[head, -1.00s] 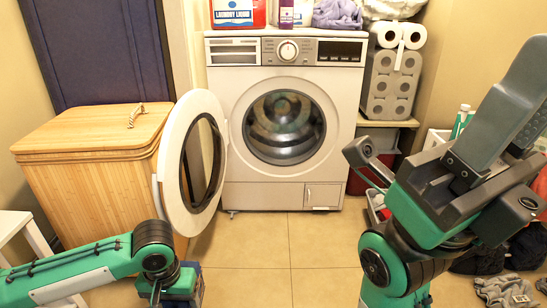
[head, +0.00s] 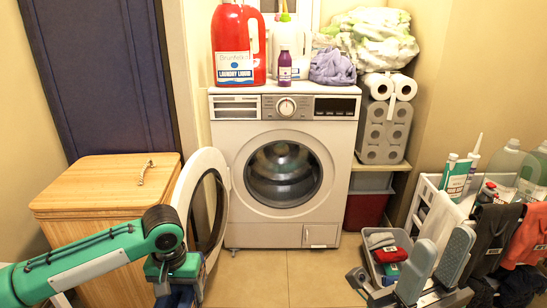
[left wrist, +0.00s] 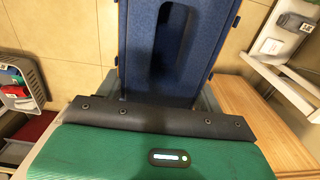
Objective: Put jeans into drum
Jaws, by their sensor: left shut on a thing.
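The washer (head: 335,140) stands at the middle with its round door (head: 205,220) swung open to the left. Its drum (head: 283,175) faces me and looks empty. My left gripper (head: 177,285) is low in front of the door, pointing down.
A wooden hamper (head: 100,180) stands left of the door. A white rack with bottles (head: 430,205) and hung clothes (head: 495,235) is at the right. A grey basket (head: 372,262) with small items is beside my right gripper. Floor in front of the washer (head: 290,270) is clear.

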